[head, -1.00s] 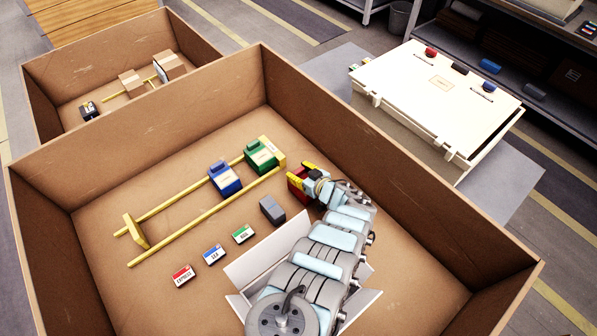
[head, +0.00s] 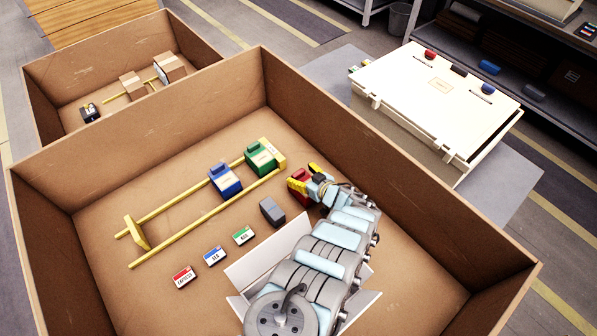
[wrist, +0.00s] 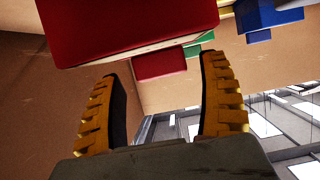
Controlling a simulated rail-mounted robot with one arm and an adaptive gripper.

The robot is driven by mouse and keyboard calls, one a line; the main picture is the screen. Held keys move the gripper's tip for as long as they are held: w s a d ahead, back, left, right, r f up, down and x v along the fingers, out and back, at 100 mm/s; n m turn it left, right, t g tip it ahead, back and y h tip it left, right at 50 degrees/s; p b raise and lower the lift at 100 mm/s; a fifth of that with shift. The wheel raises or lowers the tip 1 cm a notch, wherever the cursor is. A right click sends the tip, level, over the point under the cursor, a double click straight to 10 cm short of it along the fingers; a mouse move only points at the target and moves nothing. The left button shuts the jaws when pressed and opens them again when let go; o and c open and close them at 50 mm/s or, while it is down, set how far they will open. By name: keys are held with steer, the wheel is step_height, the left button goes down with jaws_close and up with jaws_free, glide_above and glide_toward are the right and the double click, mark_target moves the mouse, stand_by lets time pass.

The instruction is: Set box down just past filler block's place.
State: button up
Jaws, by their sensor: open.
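A red box (head: 300,174) is at the far right of the bin floor, right of the rail end, partly hidden by my gripper (head: 308,180). In the wrist view my gripper (wrist: 160,105) has its yellow fingers wide apart, with nothing between the tips. The red box (wrist: 130,25) fills the upper part of that view, beyond the fingers; I cannot tell whether they touch it. A grey block (head: 271,210), perhaps the filler block, stands on the floor in front of the rails. A blue box (head: 225,179) and a green box (head: 261,160) sit on the yellow rails.
The yellow rails (head: 190,222) end at a stop (head: 136,232) on the left and have open length there. Red (head: 183,276), blue (head: 214,256) and green (head: 243,235) labels lie in front. High cardboard walls (head: 150,135) surround the floor. A white open carton (head: 255,265) lies under my arm.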

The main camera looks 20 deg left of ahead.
steer(key=p+v, duration=0.2)
steer(key=v, duration=0.8)
steer(key=shift+s+p, duration=0.2)
steer(key=shift+p, duration=0.2)
steer(key=shift+d, duration=0.15)
